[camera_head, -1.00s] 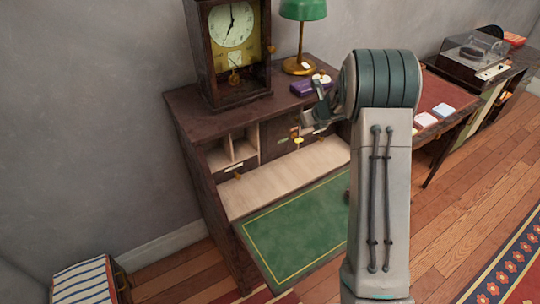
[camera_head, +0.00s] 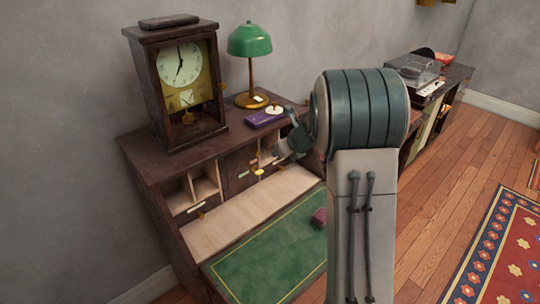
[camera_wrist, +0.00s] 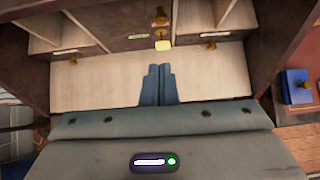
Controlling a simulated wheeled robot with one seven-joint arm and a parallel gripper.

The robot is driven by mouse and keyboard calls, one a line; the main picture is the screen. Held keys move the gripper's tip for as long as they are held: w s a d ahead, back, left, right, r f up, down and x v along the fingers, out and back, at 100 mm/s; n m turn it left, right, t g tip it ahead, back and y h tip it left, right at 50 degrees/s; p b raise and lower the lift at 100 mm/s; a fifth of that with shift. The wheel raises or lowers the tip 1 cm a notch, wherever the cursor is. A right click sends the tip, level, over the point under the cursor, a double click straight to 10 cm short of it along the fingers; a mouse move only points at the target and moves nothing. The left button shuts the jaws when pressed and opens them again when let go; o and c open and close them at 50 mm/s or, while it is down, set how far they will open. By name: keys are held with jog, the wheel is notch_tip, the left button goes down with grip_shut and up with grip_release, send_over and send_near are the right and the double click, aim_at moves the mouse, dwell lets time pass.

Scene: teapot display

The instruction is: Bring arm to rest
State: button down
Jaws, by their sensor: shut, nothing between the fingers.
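My gripper shows in the wrist view (camera_wrist: 158,84) with its two blue-grey fingers together and nothing between them. It is over the pale inner shelf of the writing desk (camera_wrist: 100,80), facing the small drawers and pigeonholes. In the head view my arm (camera_head: 365,110) rises in front of the desk (camera_head: 165,165), its upper part bent towards the desk. The fingertips are hard to make out there. A small yellow tag or key (camera_wrist: 163,45) hangs from a drawer front ahead of the fingers.
A clock (camera_head: 183,80), a green lamp (camera_head: 249,45) and a purple box (camera_head: 264,118) stand on the desk top. A dark red object (camera_head: 320,217) lies on the green writing surface (camera_head: 262,262). A record player (camera_head: 418,75) stands at the back right. Open floor lies to the right.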

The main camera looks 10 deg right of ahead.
jog(key=s+d+r+m+t+h, duration=0.25)
jog(key=s+r+m, duration=0.35)
jog(key=m, duration=0.5)
jog(key=s+d+r+m+t+h, duration=0.1)
jog(key=s+d+r+m+h, duration=0.25)
jog(key=r+m, duration=0.55)
jog(key=s+a+f+m+g, duration=0.2)
jog(key=s+a+f+m, duration=0.1)
jog(key=s+m, duration=0.4)
jog(key=s+a+f+m+g+y, duration=0.1)
jog(key=s+a+f+m+g, duration=0.2)
jog(key=s+m, duration=0.4)
jog(key=s+a+f+m+g+y, duration=0.1)
jog(key=s+a+f+m+g, duration=0.2)
jog(key=s+m, duration=0.4)
jog(key=s, duration=0.5)
jog(key=shift+a+f+m, duration=0.35)
jog(key=shift+m, duration=0.05)
